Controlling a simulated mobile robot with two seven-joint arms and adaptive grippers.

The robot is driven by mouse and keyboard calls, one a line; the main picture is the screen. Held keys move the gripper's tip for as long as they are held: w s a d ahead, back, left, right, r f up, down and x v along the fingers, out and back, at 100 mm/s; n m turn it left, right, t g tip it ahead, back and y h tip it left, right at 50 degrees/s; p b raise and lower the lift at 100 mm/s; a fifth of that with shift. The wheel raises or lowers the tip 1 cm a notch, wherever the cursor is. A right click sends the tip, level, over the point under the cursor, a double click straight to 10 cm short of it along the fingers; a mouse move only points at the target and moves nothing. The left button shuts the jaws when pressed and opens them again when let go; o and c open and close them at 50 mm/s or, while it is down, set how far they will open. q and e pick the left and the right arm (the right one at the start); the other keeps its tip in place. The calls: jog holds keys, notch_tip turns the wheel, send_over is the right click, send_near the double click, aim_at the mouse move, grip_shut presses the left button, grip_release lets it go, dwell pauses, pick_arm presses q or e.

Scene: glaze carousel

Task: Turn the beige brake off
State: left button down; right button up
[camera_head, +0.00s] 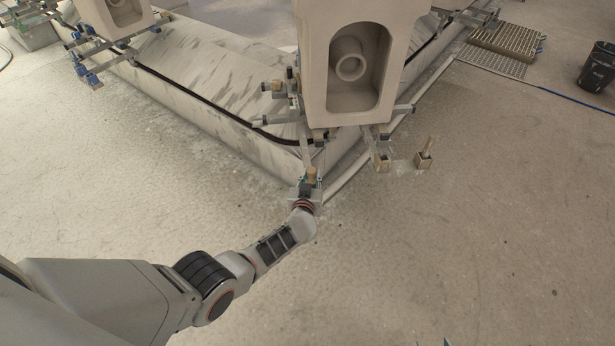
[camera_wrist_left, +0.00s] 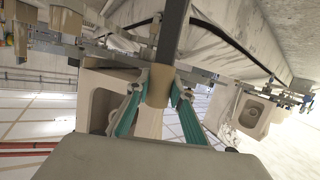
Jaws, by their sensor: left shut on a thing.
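The beige brake (camera_head: 311,174) is a lever with a beige cylindrical grip, at the lower corner of the carousel frame. My left gripper (camera_head: 308,183) is shut on this grip. In the left wrist view, the beige grip (camera_wrist_left: 159,85) sits between the two teal fingers of my left gripper (camera_wrist_left: 158,92), at the end of a dark grey bar. The fingers hide part of its sides. A small teal sliver at the bottom edge of the head view looks like a tip of my right gripper (camera_head: 447,342); its opening does not show.
A large beige ceramic piece (camera_head: 312,60) with an oval recess hangs on the carousel, just above the brake. Two more beige grips (camera_head: 383,162) (camera_head: 425,156) stand to the right. A black bucket (camera_head: 598,68) stands at far right. The floor in front is clear.

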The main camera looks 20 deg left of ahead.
pick_arm(q)
jog(key=shift+w+d+m, duration=0.15)
jog(key=shift+d+m, duration=0.15)
jog(key=shift+d, duration=0.15)
jog(key=c, duration=1.8)
grip_release()
jog(key=shift+o, duration=0.2)
